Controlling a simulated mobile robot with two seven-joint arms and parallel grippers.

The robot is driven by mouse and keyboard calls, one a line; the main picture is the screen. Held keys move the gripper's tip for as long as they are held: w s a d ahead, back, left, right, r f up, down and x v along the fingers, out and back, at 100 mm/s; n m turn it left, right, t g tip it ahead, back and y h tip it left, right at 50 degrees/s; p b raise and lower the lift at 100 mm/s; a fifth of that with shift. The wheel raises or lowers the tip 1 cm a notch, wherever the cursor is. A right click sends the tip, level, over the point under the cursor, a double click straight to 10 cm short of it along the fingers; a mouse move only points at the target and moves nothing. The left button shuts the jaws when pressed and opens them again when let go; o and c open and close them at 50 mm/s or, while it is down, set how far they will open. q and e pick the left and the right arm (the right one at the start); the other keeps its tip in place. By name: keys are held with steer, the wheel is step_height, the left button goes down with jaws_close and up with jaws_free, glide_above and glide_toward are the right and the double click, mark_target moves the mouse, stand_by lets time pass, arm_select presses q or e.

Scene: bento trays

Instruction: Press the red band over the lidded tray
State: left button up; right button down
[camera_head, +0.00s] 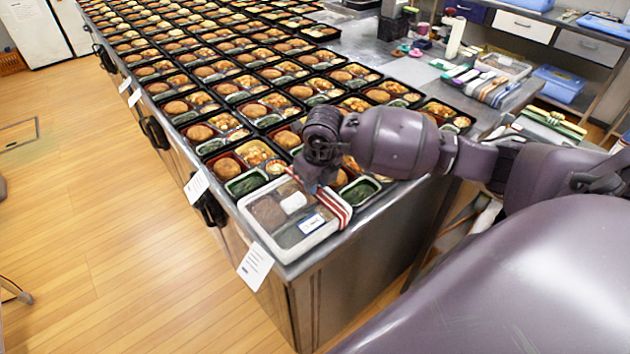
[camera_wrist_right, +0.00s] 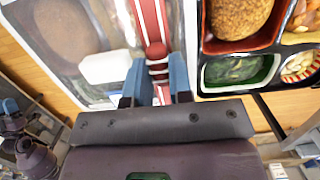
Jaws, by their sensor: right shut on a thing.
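The lidded tray (camera_head: 285,223) sits at the near corner of the metal counter, with brown food and a white item visible through its clear lid. The red band (camera_head: 332,203), striped red and white, lies across the right side of the tray. My right gripper (camera_head: 312,187) is over the tray's back right edge, by the band. My left gripper is not in view.
Rows of open black bento trays (camera_head: 240,168) fill the counter behind and beside the lidded tray. A stack of striped bands (camera_head: 490,85) lies farther back right. Paper labels (camera_head: 255,266) hang at the counter's left side.

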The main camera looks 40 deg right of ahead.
steer(key=shift+f, duration=0.1)
stand_by(0.3)
steer(key=c, duration=1)
jaws_free()
steer(key=o, duration=0.6)
steer(key=shift+r+p, duration=0.45)
steer(key=shift+r, duration=0.4)
steer(key=shift+r+p, duration=0.7)
steer(key=shift+r, duration=0.45)
steer(key=shift+r+p, duration=1.2)
steer(key=shift+r, duration=0.85)
